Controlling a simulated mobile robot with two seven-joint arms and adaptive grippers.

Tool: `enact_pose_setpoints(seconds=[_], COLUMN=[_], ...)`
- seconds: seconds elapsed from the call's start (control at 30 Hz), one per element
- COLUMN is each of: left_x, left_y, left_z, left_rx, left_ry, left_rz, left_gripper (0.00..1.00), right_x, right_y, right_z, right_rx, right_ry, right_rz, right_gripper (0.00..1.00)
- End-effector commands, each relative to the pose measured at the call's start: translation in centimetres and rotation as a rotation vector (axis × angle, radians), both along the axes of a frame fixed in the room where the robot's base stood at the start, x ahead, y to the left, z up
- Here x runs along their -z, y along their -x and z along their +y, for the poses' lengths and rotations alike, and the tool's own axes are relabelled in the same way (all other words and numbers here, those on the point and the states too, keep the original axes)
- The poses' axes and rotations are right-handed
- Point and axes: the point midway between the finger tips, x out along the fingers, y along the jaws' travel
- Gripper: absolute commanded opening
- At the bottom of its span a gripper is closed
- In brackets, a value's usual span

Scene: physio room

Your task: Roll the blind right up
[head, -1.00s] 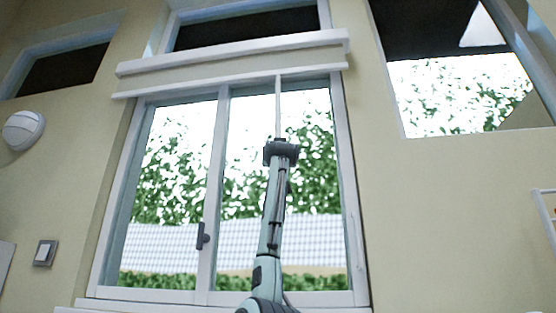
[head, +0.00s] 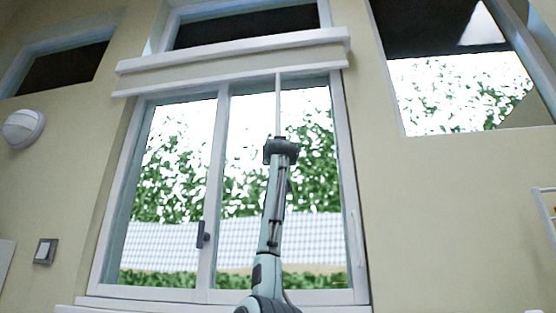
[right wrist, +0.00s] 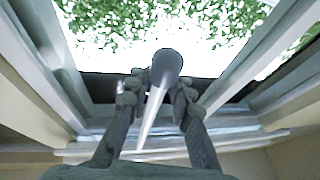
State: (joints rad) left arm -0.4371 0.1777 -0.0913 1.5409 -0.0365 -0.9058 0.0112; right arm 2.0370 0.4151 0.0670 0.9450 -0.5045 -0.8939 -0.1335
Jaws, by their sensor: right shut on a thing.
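The blind (head: 230,71) is a short beige strip between the white head box (head: 235,52) and a white bottom bar (head: 225,79) above the two-pane window. A thin pale pull rod (head: 278,105) hangs from the bar's right part. My right gripper (head: 281,146) is raised in front of the right pane, at the rod's lower end. In the right wrist view its fingers (right wrist: 158,97) are shut from both sides on the rod's dark end knob (right wrist: 167,64), with the pale rod (right wrist: 152,118) running from it. My left gripper is not in view.
The sliding window (head: 211,200) has a dark handle (head: 203,234) on its middle frame. A round wall lamp (head: 23,128) and a switch (head: 45,251) are on the left wall.

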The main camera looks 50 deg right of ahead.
Motion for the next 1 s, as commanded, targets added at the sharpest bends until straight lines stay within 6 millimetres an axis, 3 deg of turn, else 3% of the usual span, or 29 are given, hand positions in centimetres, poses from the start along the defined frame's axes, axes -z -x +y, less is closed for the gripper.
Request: enact_pose_setpoints(seconds=[0.17, 0.53, 0.93, 0.97, 1.0], left_x=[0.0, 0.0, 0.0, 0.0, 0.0], left_y=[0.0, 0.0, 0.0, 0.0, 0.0], left_z=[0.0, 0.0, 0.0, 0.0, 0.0], left_rx=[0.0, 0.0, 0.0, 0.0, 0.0], left_ry=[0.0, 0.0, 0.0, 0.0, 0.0], left_rz=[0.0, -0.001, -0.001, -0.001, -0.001], left_gripper=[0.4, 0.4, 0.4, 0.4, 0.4], right_x=[-0.3, -4.5, -5.0, -5.0, -5.0], right_y=[0.0, 0.0, 0.0, 0.0, 0.0], right_z=[0.0, 0.0, 0.1, 0.1, 0.1], right_rx=[0.0, -0.003, -0.001, -0.001, -0.001], right_ry=[-0.001, 0.0, 0.003, 0.003, 0.003], right_rz=[-0.001, -0.002, -0.001, -0.001, -0.001], right_gripper=[0.0, 0.0, 0.0, 0.21, 0.26])
